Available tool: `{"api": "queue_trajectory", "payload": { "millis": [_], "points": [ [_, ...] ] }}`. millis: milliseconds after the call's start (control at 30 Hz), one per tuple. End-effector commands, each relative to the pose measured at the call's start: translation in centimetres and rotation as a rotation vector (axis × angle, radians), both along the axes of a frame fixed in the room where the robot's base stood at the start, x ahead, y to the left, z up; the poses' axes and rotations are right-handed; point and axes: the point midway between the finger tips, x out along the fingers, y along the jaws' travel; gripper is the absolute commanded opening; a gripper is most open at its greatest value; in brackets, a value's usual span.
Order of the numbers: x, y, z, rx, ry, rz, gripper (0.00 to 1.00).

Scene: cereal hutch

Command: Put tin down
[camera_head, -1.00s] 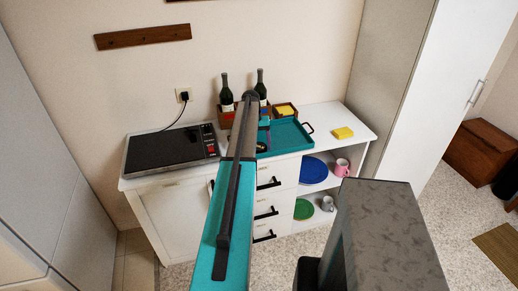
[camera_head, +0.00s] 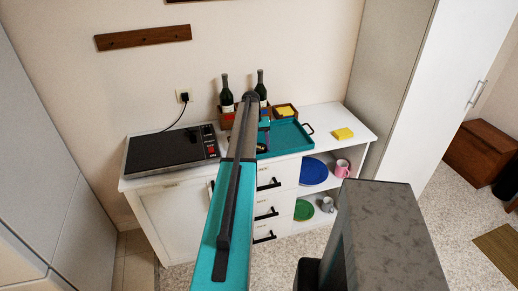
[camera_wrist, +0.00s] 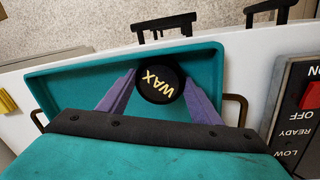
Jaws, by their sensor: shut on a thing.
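A round black tin (camera_wrist: 161,84) with gold "WAX" lettering shows in the wrist view. The purple fingers of my gripper (camera_wrist: 157,73) are shut on it, one on each side. The tin is over the floor of a teal tray (camera_wrist: 85,72). I cannot tell whether it touches the tray. In the head view the tray (camera_head: 287,137) lies on the white cabinet top, and my arm hides most of the gripper and tin.
A black hotplate (camera_head: 170,148) is left of the tray, and a yellow block (camera_head: 343,134) is to its right. Below, open shelves hold a blue plate (camera_head: 313,172) and a pink mug (camera_head: 342,168).

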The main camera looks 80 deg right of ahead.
Motion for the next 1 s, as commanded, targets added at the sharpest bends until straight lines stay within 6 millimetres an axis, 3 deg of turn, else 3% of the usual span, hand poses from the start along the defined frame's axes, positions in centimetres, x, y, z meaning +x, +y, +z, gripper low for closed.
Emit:
{"api": "queue_trajectory", "payload": {
  "millis": [267,567,1000],
  "points": [
    [0.0,-0.1,0.9,-0.002,0.000,0.000,0.31],
    [0.0,0.0,3.4,-0.002,0.000,0.000,0.31],
    [2.8,5.6,3.8,-0.001,0.000,0.002,0.31]
  ]
}}
